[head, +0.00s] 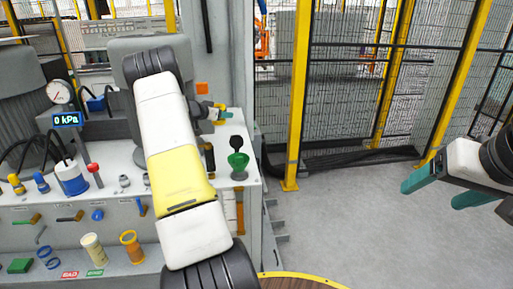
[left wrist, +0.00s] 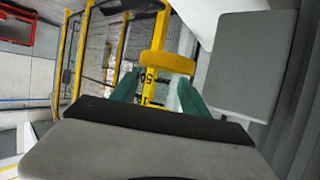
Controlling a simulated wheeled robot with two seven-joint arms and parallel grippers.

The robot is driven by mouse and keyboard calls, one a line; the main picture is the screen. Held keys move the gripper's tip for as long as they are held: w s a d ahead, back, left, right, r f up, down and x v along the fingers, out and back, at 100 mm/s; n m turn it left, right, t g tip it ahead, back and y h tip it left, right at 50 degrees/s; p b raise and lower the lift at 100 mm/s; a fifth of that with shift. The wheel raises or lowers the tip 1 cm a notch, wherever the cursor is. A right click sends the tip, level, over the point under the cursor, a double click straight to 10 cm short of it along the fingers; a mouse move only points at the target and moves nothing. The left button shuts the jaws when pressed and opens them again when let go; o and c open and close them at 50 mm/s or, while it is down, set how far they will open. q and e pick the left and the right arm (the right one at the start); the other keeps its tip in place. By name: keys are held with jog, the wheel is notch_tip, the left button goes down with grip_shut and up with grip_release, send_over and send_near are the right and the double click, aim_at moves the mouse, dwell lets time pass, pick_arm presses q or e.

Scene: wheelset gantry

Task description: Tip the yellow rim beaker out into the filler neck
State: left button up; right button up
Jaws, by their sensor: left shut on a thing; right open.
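My left gripper (head: 221,114) is at the back right of the bench, partly hidden by my left arm. In the left wrist view its teal fingers (left wrist: 155,92) are shut on the yellow rim beaker (left wrist: 167,62), a clear cup with dark scale marks and a thick yellow rim. In the head view only a small part of the beaker shows. The filler neck, a green funnel (head: 238,160) with a black part above it, stands at the bench's right end, below and slightly right of the left gripper. My right gripper (head: 430,194) is open and empty over the floor at the right.
A pressure gauge (head: 60,92) and a display (head: 67,120) reading 0 kPa stand at the left. A cream cup (head: 93,250) and an orange cup (head: 132,247) stand on the lower shelf. A yellow-posted fence (head: 298,100) stands behind clear floor.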

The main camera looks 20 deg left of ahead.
pick_arm(q)
jog(key=shift+a+r, duration=0.1)
jog(key=shift+r, duration=3.1)
